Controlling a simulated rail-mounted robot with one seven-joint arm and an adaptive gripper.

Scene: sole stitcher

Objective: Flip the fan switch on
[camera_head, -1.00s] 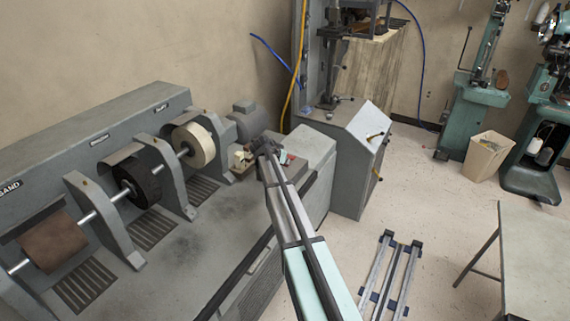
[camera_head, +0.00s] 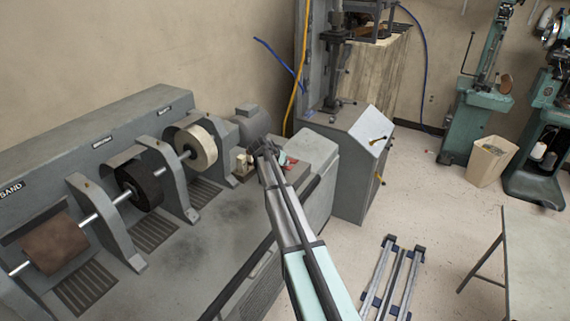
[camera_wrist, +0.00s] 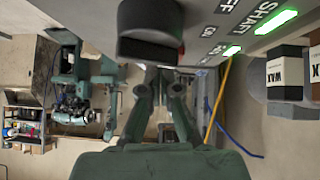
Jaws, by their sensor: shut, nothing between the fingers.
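In the wrist view a grey control panel (camera_wrist: 225,20) spans the top, with the label SHAFT, OFF and ON markings and two lit green lamps (camera_wrist: 276,22). A black rounded knob or switch (camera_wrist: 150,28) is close to the camera at the top. No fan label is readable, so I cannot tell whether this is the fan switch, or its position. My gripper (camera_wrist: 163,82) is shut and empty, its tips close below the black part; contact cannot be told. In the head view my arm reaches to the bench's far end, where its tip hides the spot.
A grey motor (camera_head: 250,122) and a polishing wheel (camera_head: 195,148) stand left of my arm's end. A grey cabinet (camera_head: 350,170) is beyond it. The floor at right holds a rail frame (camera_head: 390,280).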

